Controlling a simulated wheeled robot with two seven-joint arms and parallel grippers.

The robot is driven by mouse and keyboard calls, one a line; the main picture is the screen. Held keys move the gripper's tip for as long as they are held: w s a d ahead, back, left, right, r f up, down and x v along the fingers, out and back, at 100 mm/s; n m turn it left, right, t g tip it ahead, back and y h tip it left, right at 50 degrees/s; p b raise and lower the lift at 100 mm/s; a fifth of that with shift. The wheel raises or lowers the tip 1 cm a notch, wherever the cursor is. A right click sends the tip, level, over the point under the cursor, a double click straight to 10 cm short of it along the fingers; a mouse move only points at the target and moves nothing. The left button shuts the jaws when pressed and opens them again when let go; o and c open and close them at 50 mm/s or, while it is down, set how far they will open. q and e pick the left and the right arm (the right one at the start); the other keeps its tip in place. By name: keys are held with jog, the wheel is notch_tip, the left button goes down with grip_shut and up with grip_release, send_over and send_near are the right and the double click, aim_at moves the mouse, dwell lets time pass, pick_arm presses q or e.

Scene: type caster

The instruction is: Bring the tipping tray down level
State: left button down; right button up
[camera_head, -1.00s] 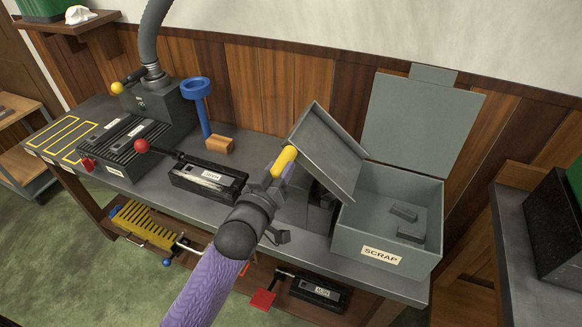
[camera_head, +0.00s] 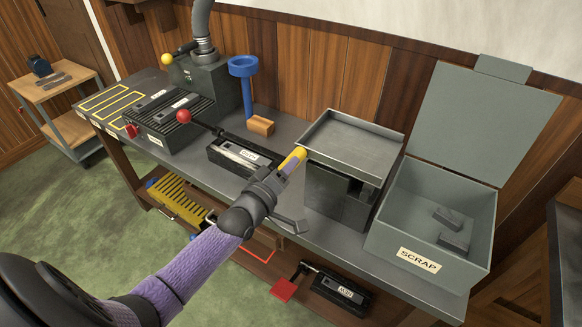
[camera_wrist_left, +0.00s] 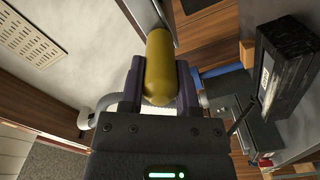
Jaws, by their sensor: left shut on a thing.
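The tipping tray (camera_head: 352,142) is a shallow grey metal pan on a dark box-like stand (camera_head: 338,197) on the bench. It looks about level and empty. Its yellow handle (camera_head: 293,160) sticks out at the left side. My left gripper (camera_head: 285,170) is shut on that handle. The left wrist view also shows the yellow handle (camera_wrist_left: 160,68) between the two fingers. My right gripper is not in view.
A grey SCRAP bin (camera_head: 425,228) with its lid up and a few grey blocks inside stands right of the tray. A black unit with a red-knobbed lever (camera_head: 184,116), a blue funnel stand (camera_head: 243,68) and a wooden block (camera_head: 261,125) stand left of the tray.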

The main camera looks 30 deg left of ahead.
pick_arm(q)
jog(key=shift+s+f, duration=0.1)
jog(key=shift+f, duration=0.25)
jog(key=shift+c, duration=1.7)
grip_release()
jog(key=shift+a, duration=0.1)
jog(key=shift+r, duration=0.1)
jog(key=shift+s, duration=0.4)
jog(key=s+p, duration=0.2)
jog(key=s, duration=0.7)
jog(key=shift+a, duration=0.15)
